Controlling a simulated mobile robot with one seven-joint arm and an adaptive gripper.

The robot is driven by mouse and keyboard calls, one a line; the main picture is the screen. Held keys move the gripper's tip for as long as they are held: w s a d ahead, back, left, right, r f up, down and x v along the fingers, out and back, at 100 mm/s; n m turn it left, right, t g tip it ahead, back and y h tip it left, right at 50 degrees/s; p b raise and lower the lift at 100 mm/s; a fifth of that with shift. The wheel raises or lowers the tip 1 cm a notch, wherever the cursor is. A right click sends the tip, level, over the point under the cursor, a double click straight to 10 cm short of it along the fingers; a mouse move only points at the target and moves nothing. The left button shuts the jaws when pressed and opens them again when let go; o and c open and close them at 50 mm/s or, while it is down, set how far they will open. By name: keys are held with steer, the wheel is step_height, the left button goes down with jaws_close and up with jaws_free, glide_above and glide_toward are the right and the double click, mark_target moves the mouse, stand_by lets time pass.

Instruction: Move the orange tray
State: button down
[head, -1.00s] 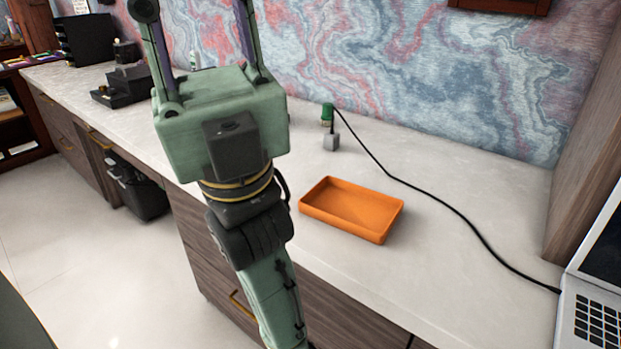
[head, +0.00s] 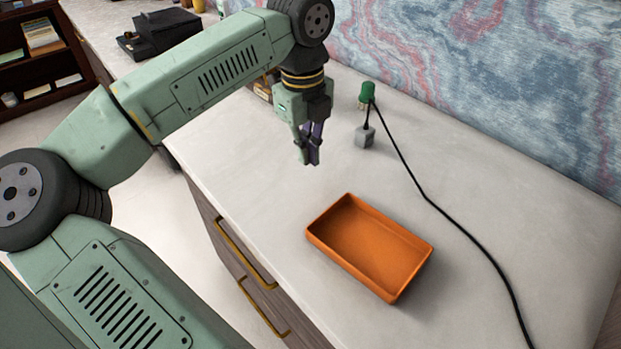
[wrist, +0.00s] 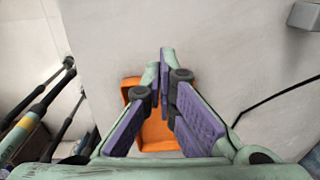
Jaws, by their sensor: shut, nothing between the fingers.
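The orange tray (head: 372,243) is a shallow, empty rectangular tray lying flat on the pale desktop (head: 270,200). My gripper (head: 313,163) points down above the desk, to the upper left of the tray in the head view, apart from it. Its green and purple fingers are closed together with nothing between them. In the wrist view the tray (wrist: 157,132) shows behind and between the finger links of my gripper (wrist: 163,72), which hide much of it.
Dark boxes (head: 160,32) sit at the back left. Desk around the tray is clear.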

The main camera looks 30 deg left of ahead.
mark_target(316, 211)
steer(key=f, duration=0.3)
steer(key=f+p, duration=0.1)
steer(key=f, duration=0.2)
steer(key=f+p, duration=0.1)
steer(key=f, duration=0.2)
steer(key=shift+s+a+f, duration=0.1)
steer(key=shift+s+a, duration=0.2)
steer(key=shift+a, duration=0.05)
steer(key=d, duration=0.1)
steer(key=d+p, duration=0.1)
steer(key=s+d+p, duration=0.1)
steer(key=shift+f, duration=0.3)
steer(key=shift+s+d+f, duration=0.1)
steer(key=shift+d+f, duration=0.05)
steer(key=shift+d, duration=0.25)
